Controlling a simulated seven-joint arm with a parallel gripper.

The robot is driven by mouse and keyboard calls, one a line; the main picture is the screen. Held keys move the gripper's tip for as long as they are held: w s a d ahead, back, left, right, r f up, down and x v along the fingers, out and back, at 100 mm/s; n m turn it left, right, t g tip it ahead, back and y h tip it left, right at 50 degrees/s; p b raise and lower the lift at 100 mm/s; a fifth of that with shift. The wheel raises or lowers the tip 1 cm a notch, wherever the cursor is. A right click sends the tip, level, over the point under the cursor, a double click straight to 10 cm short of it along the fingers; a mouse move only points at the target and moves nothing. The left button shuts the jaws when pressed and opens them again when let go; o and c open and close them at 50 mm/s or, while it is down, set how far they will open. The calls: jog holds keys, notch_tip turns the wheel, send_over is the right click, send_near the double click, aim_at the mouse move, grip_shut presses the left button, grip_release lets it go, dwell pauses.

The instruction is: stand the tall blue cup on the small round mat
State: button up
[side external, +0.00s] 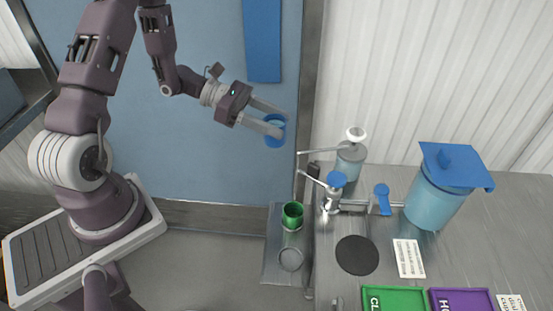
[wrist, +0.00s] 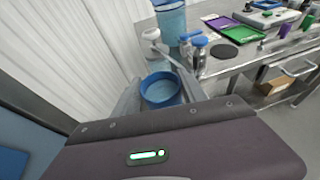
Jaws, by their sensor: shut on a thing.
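My gripper (side external: 280,122) is shut on the blue cup (side external: 274,139), holding it in the air in front of the blue door, left of the counter. In the wrist view the cup (wrist: 161,92) sits between both fingers, its open rim facing the camera. A small grey round mat (side external: 290,259) lies bare on the narrow side shelf, below and slightly right of the cup in the side view. A larger black round disc (side external: 357,255) lies bare on the counter; it also shows in the wrist view (wrist: 224,51).
A green cup (side external: 292,215) stands on the shelf (side external: 272,240) behind the grey mat. Dispensers with blue levers (side external: 336,181) and a large blue-lidded container (side external: 436,200) stand on the counter. Green (side external: 394,299) and purple (side external: 461,301) trays lie at the front. Open air surrounds the held cup.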

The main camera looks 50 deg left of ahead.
jog(key=shift+r+n+t+y, duration=0.3)
jog(key=shift+r+n+t, duration=0.1)
jog(key=shift+r, duration=0.75)
notch_tip(320, 180, up, 6)
jog(key=shift+r, duration=0.1)
jog(key=w+d+m+g+h, duration=0.1)
jog(key=w+d+m+g, duration=0.1)
jog(key=d, duration=1.3)
jog(key=m+g+h, duration=0.1)
jog(key=g, duration=0.1)
send_over(357, 254)
notch_tip(357, 254, down, 15)
jog(key=shift+f, duration=0.2)
jog(key=shift+f, duration=0.1)
jog(key=o, duration=1.5)
